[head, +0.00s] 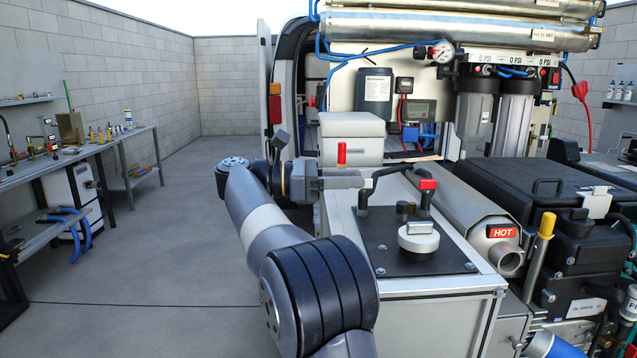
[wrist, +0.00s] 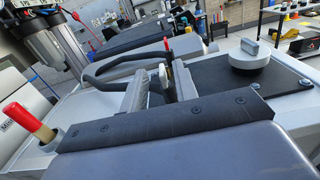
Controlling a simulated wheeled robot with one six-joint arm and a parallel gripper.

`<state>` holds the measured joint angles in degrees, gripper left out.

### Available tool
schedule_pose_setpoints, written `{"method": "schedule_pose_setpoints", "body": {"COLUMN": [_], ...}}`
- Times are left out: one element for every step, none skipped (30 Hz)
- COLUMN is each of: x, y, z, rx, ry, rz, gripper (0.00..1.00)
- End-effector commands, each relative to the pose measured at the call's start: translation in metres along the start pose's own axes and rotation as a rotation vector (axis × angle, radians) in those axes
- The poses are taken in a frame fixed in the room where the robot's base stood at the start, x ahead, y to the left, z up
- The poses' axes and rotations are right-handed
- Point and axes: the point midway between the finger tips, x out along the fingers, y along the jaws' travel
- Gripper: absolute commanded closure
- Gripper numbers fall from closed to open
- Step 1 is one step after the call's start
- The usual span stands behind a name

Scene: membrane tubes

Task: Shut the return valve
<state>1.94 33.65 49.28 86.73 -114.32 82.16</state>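No label that I can read names the return valve, so I cannot tell for sure which fitting it is. A fitting with a red top (head: 427,184) stands on the dark plate (head: 385,255) of the white cabinet. Red also shows beyond my fingers in the wrist view (wrist: 168,57). A separate red handle (head: 341,153) stands upright near my gripper and shows at the left of the wrist view (wrist: 25,118). My gripper (head: 358,179) is level above the cabinet's back left; its fingers (wrist: 160,85) look apart, with a small pale part visible between them.
A round pale knob (head: 418,237) sits on the same plate, also at the right of the wrist view (wrist: 250,56). A black hose (head: 395,170) arches close to my fingers. The hot-marked silver pipe (head: 490,232) and black engine (head: 560,210) lie right. Floor is open left.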

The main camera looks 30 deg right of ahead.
Motion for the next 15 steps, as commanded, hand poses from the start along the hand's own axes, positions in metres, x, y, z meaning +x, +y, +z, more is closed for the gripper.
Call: {"method": "schedule_pose_setpoints", "body": {"x": [-0.001, -0.002, -0.004, -0.005, -0.007, -0.008, -0.01, -0.011, -0.012, -0.013, -0.014, -0.016, -0.017, -0.018, -0.019], "y": [0.002, 0.002, 0.003, 0.004, 0.004, 0.004, 0.005, 0.005, 0.005, 0.005, 0.005, 0.004, 0.004, 0.004, 0.003], "z": [-0.008, -0.008, -0.008, -0.007, -0.007, -0.007, -0.007, -0.007, -0.007, -0.007, -0.007, -0.006, -0.006, -0.007, -0.007], "rx": [0.005, 0.004, 0.005, 0.005, 0.006, 0.005, 0.005, 0.005, 0.005, 0.005, 0.005, 0.006, 0.005, 0.005, 0.004], "ry": [0.0, 0.0, 0.0, -0.001, -0.001, -0.002, -0.001, -0.002, -0.003, -0.002, -0.002, -0.002, -0.002, -0.002, -0.001], "rz": [-0.001, 0.0, 0.001, 0.002, 0.003, 0.003, 0.004, 0.004, 0.004, 0.004, 0.003, 0.003, 0.002, 0.002, 0.001], "gripper": [0.72, 0.72, 0.72, 0.72, 0.72, 0.72, 0.72, 0.72, 0.72, 0.72, 0.72, 0.72, 0.72, 0.72, 0.72]}}
